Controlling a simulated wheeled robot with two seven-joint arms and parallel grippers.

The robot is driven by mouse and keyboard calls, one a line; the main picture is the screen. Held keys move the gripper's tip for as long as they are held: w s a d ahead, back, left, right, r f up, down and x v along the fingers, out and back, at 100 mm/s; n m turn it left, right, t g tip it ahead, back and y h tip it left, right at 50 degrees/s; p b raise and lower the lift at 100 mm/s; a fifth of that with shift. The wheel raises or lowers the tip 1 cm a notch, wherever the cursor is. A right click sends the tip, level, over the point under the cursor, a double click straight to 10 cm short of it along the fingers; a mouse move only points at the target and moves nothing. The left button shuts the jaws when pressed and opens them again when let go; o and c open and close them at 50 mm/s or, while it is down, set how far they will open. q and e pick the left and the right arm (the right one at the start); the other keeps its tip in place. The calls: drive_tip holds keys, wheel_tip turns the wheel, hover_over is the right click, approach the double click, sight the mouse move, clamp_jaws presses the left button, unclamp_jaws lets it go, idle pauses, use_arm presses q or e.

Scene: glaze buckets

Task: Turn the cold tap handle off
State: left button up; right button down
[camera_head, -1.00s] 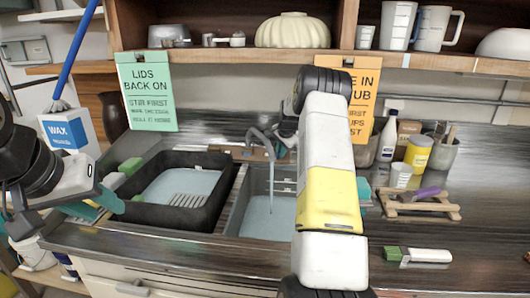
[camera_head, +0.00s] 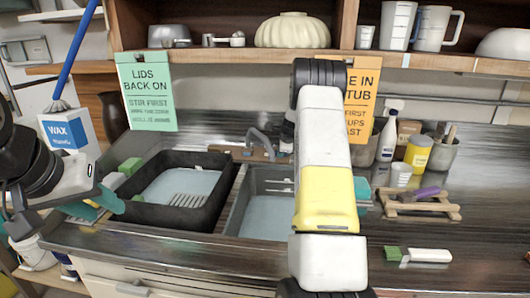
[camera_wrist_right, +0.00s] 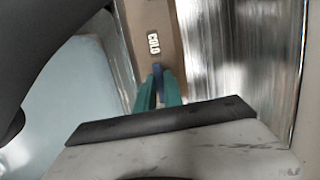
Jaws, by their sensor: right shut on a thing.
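The grey tap spout (camera_head: 262,138) arches over the right-hand sink basin (camera_head: 268,216), with no water stream showing from it. In the right wrist view the teal fingers of my right gripper (camera_wrist_right: 158,88) are shut on the dark blue cold tap handle (camera_wrist_right: 157,70), just below a COLD label (camera_wrist_right: 153,44) on a brown strip.
A black tub (camera_head: 152,215) with pale liquid and a grate stands left of the basin. A spray bottle (camera_head: 388,136), a yellow jar (camera_head: 417,153), a wooden rack (camera_head: 420,210) and a green-and-white brush (camera_head: 418,255) are on the right. The front right counter is mostly clear.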

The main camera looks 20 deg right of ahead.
drive_tip(key=shift+m, duration=0.3)
drive_tip(key=c, duration=1.5)
unclamp_jaws()
drive_tip(key=shift+o, duration=0.2)
drive_tip(key=v, duration=0.7)
drive_tip(key=shift+s+r, duration=0.3)
drive_tip(key=shift+a, duration=0.1)
